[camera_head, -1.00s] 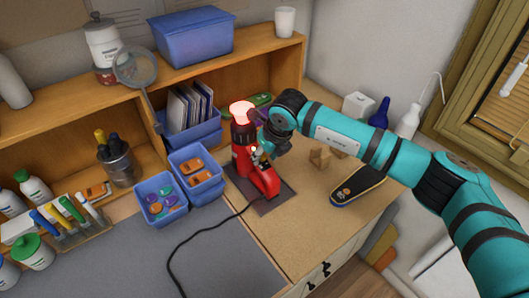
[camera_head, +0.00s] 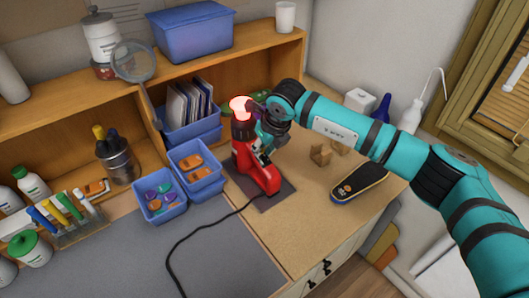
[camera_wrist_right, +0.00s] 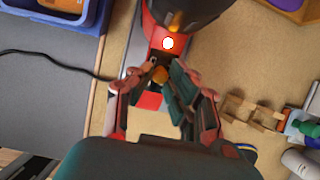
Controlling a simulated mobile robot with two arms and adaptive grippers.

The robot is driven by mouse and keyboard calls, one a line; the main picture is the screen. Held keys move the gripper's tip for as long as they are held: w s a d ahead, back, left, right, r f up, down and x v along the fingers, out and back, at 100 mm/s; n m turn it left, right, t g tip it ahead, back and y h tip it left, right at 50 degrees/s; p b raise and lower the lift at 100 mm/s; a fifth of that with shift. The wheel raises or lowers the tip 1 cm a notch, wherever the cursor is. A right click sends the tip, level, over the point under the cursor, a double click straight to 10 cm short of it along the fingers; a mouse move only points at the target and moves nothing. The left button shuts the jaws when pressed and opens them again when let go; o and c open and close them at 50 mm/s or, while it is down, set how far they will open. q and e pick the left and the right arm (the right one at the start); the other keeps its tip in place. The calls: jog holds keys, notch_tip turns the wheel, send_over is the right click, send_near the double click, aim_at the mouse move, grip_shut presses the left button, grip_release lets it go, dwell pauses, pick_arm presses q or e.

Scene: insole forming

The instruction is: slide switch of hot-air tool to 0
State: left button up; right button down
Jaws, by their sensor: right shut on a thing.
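The red and black hot-air tool (camera_head: 256,172) stands upright on a dark mat (camera_head: 274,196) on the wooden bench, its top nozzle (camera_head: 240,107) glowing red. Its black cable runs off to the front left. My right gripper (camera_head: 262,152) is at the tool's right side. In the right wrist view, my right gripper (camera_wrist_right: 158,82) has its fingers closed in around a small orange piece (camera_wrist_right: 159,74) on the tool's red body (camera_wrist_right: 150,101). A round lit light (camera_wrist_right: 168,43) shows just above it. The switch's marking cannot be read. My left gripper is not in view.
An insole (camera_head: 360,184) lies to the right, near small wooden blocks (camera_head: 321,154). Blue bins (camera_head: 160,205) with coloured pieces stand to the left. The shelf (camera_head: 270,62) rises behind. The grey mat (camera_head: 215,262) in front is clear except for the cable.

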jog(key=shift+w+a+b, duration=0.25)
jog(key=shift+w+b, duration=0.05)
jog(key=shift+b, duration=0.1)
jog(key=shift+w+r, duration=0.1)
jog(key=shift+r, duration=0.1)
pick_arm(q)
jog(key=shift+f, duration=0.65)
pick_arm(e)
jog(key=shift+r, duration=0.1)
jog(key=c, duration=1.3)
grip_release()
jog(key=shift+o, duration=0.2)
jog(key=v, duration=1.2)
